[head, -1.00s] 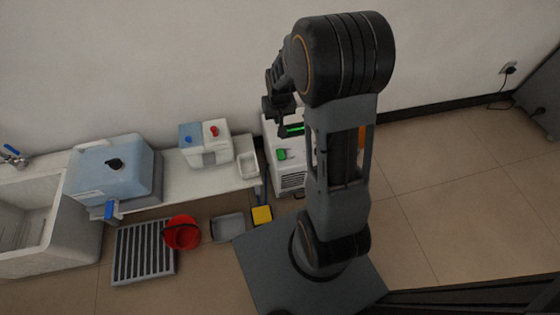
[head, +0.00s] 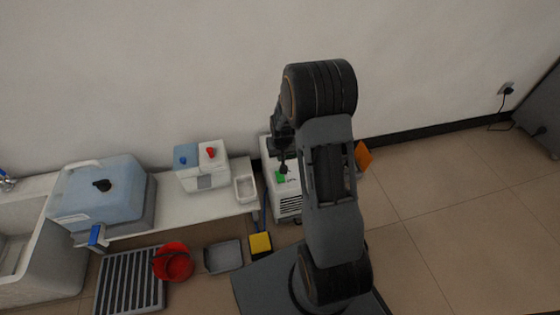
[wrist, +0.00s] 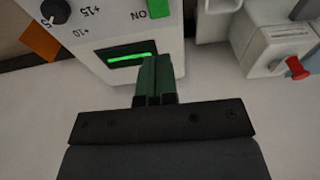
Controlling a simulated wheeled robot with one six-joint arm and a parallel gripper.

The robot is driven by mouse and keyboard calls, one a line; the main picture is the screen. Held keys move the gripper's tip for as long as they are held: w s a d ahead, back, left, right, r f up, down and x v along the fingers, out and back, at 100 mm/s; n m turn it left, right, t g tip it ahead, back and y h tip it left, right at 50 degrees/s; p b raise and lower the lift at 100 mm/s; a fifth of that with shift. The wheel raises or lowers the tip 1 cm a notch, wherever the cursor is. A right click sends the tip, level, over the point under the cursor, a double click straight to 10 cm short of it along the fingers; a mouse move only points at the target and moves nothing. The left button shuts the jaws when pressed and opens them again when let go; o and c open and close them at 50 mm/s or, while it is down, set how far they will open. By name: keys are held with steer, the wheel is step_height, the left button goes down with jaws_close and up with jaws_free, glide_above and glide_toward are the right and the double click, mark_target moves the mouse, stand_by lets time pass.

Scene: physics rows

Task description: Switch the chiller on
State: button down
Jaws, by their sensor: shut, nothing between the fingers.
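The chiller is a white box (head: 288,202) standing on the floor behind my arm in the head view. Its panel (wrist: 105,37) fills the upper left of the wrist view. On it are a green switch (wrist: 158,8) beside the letters ON, a dark slot with a lit green bar (wrist: 130,57), and a black knob (wrist: 56,11) with numbers. My gripper (wrist: 158,62) is shut and empty, its tips just below the switch in the picture, by the right end of the slot. Whether the tips touch the panel I cannot tell. In the head view my gripper (head: 283,166) is over the chiller, close to the green switch (head: 280,176).
Left of the chiller, a bench (head: 220,206) bears a white box with red and blue taps (head: 205,180), a small white tray (head: 246,188) and a blue tank (head: 95,200). A red bucket (head: 173,264) and a yellow block (head: 260,244) are on the floor. An orange flag (head: 363,156) is at the right.

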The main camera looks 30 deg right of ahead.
mark_target(280, 176)
steer(key=f+b, duration=0.1)
steer(key=f, duration=0.3)
steer(key=w+f+b, duration=0.1)
steer(key=f+b, duration=0.1)
steer(key=f, duration=0.2)
steer(key=w+f+b, duration=0.1)
steer(key=f+b, duration=0.1)
steer(key=f, duration=0.2)
steer(key=shift+w+d+f, duration=0.1)
steer(key=shift+d+f, duration=0.05)
steer(key=shift+d, duration=0.05)
